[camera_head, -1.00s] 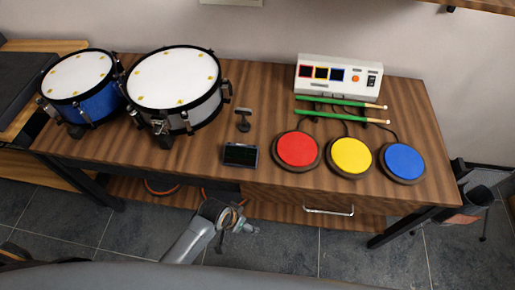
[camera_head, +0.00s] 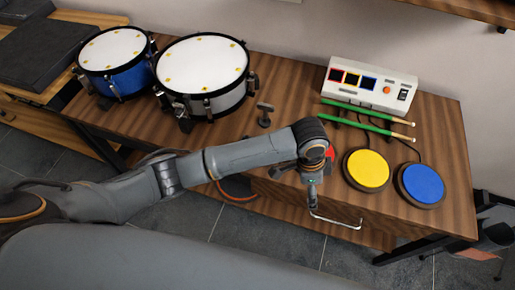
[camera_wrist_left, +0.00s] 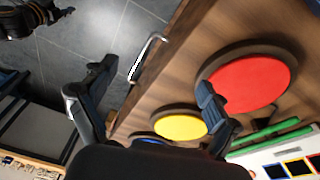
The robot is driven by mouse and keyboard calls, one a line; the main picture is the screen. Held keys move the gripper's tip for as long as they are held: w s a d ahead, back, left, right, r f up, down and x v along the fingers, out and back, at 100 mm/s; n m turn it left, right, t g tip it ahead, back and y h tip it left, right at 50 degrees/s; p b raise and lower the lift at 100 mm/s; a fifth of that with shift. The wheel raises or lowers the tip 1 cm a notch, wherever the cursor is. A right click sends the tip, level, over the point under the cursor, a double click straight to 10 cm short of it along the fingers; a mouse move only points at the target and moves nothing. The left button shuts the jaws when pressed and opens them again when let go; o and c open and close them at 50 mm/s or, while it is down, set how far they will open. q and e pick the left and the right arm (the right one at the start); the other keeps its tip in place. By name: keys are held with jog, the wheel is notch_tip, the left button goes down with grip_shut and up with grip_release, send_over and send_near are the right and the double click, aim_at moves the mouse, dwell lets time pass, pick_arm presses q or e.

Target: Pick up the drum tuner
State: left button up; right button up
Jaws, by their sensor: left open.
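A small dark T-shaped tool (camera_head: 264,114), which may be the drum tuner, is on the wooden table just right of the white drum in the head view. My left arm reaches across the front of the table from the left. My left gripper (camera_head: 312,192) points down near the table's front edge, right of the tool and apart from it. In the left wrist view its two fingers are spread and empty (camera_wrist_left: 155,80). The dark flat device seen earlier at the table's front is now hidden behind my arm.
A blue drum (camera_head: 114,62) and a white drum (camera_head: 202,75) stand at the left. Yellow (camera_head: 367,169) and blue (camera_head: 421,184) pads lie right of my gripper; the red pad (camera_wrist_left: 250,83) is mostly hidden in the head view. A drawer handle (camera_head: 335,221) juts out below.

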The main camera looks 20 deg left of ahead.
pick_arm(q)
jog(key=w+a+r+m+y, duration=0.1)
jog(key=w+a+r+y, duration=0.35)
jog(key=a, duration=0.25)
jog(key=w+a+r+m+y, duration=0.2)
jog(key=w+a+r+y, duration=0.1)
jog(key=w+a, duration=0.35)
jog(key=shift+h, duration=0.25)
jog(key=x, duration=0.7)
jog(key=shift+s+a, duration=0.15)
jog(key=shift+s, duration=0.2)
jog(key=shift+p+x, duration=0.65)
jog(key=shift+x, duration=2.25)
jog(key=shift+s+f, duration=0.15)
jog(key=shift+f, duration=0.15)
jog(key=shift+c, duration=0.2)
jog(key=c, duration=1.3)
